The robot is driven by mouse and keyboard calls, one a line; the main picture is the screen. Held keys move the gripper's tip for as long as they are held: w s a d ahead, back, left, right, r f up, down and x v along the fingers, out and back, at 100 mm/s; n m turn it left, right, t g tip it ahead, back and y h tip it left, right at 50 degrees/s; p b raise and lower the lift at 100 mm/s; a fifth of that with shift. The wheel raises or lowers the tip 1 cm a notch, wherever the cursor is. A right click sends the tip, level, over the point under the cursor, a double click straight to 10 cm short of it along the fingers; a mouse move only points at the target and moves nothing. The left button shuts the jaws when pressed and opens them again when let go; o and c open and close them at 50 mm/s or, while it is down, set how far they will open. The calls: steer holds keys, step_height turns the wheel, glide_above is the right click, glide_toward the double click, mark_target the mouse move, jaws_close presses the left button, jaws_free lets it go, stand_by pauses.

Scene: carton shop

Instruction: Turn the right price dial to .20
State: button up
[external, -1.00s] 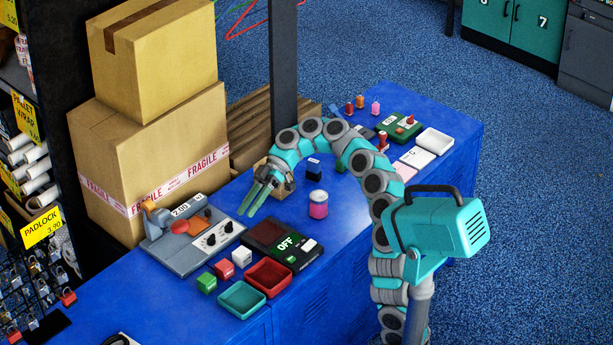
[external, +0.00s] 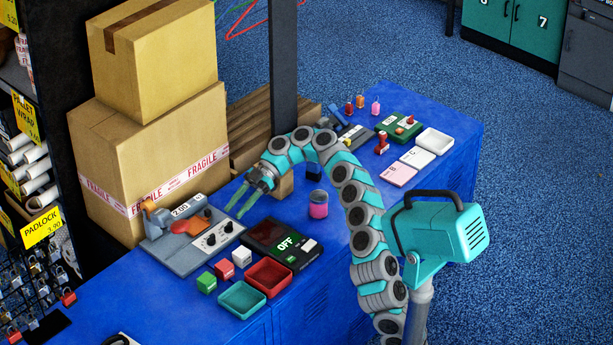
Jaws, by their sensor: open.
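The price device (external: 178,252) is a grey unit at the left of the blue counter, with a small display reading about 2.00. Its white panel holds two black dials. The left price dial (external: 211,240) is nearer the front, and the right price dial (external: 228,227) is nearer my gripper. The dial marks are too small to read. My gripper (external: 235,214) is open and empty, its green fingers pointing down and left. In the picture its tips are just above and right of the right dial; I cannot tell whether they touch it.
A dark device reading OFF (external: 268,236) stands right of the dials. Green, red and white cubes and the red tray (external: 270,291) and green tray (external: 240,312) lie in front. A pink jar (external: 318,209) stands right, stacked cartons (external: 150,150) behind.

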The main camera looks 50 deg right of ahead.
mark_target(229, 223)
steer(key=shift+a+f, duration=0.45)
steer(key=shift+f, duration=0.2)
steer(key=shift+a+f, duration=0.4)
steer(key=shift+f, duration=0.2)
steer(key=shift+a+f+p, duration=0.3)
steer(key=shift+a+p, duration=0.1)
steer(key=shift+a, duration=0.15)
jaws_close()
